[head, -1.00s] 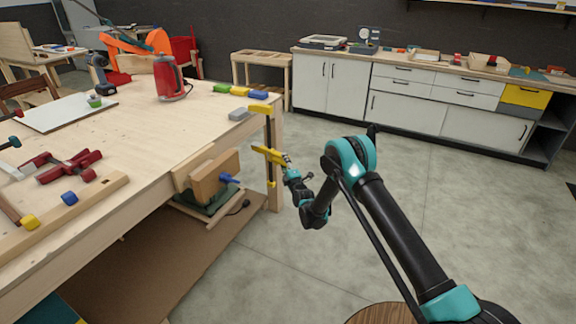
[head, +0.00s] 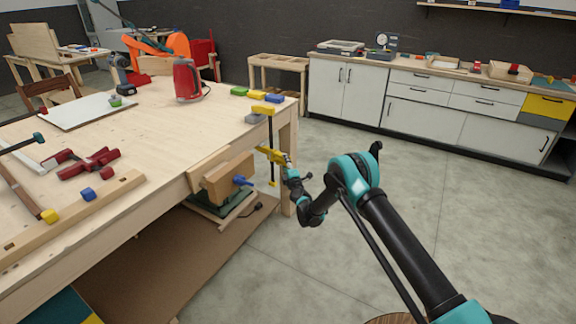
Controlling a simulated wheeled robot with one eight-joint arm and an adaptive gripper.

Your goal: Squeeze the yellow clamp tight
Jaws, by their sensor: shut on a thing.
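The yellow clamp (head: 271,143) hangs upright at the right front corner of the wooden workbench (head: 150,125). Its yellow upper jaw rests at the bench top, and its dark bar runs down beside the bench edge. Its yellow lower jaw sits below the top. My gripper (head: 287,162) is at the right end of this lower jaw and is shut on it. The fingers are small in the view, and the exact contact is partly hidden.
A wooden vise (head: 229,180) with a blue handle juts from the bench front, left of the clamp. A grey block (head: 255,118) and coloured blocks (head: 257,95) lie near the corner. The floor right of the bench is clear.

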